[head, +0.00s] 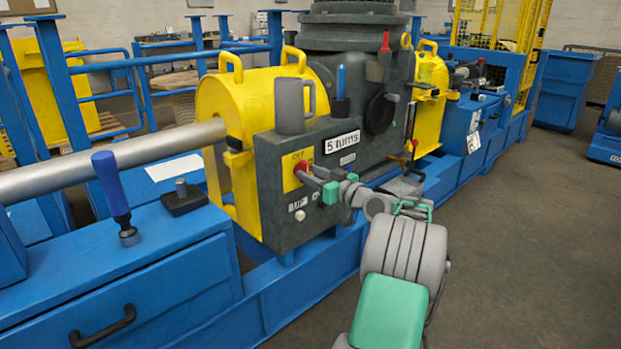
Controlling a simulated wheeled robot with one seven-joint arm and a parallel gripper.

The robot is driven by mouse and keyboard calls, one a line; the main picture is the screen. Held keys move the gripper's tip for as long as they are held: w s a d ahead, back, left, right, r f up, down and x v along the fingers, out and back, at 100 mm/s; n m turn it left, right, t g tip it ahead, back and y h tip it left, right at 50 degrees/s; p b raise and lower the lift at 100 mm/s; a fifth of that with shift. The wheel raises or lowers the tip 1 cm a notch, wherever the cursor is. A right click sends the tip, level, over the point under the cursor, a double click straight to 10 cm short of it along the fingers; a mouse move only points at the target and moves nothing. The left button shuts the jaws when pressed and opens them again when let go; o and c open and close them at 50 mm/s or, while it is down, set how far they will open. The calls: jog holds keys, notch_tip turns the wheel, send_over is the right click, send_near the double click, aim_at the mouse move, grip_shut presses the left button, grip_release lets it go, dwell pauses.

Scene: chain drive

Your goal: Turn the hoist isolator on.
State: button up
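The likely hoist isolator is a red rotary knob (301,167) on a yellow plate (290,181) on the front of a dark grey housing (270,205). Small lettering is on the plate, but I cannot read the switch position. My gripper (310,179) is at the knob, coming from the lower right. Its grey fingers overlap the knob's lower right side in the head view. I cannot tell whether they touch or grip it, and the finger gap is hidden.
A "5 turns" label (342,142) and a white button (300,215) are on the housing. Yellow guards (258,95) stand beside it. A steel shaft (110,160) and a blue-handled lever (110,185) are at left. The floor (530,240) at right is clear.

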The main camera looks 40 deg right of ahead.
jog(key=shift+w, duration=0.3)
jog(key=shift+c, duration=0.4)
grip_shut()
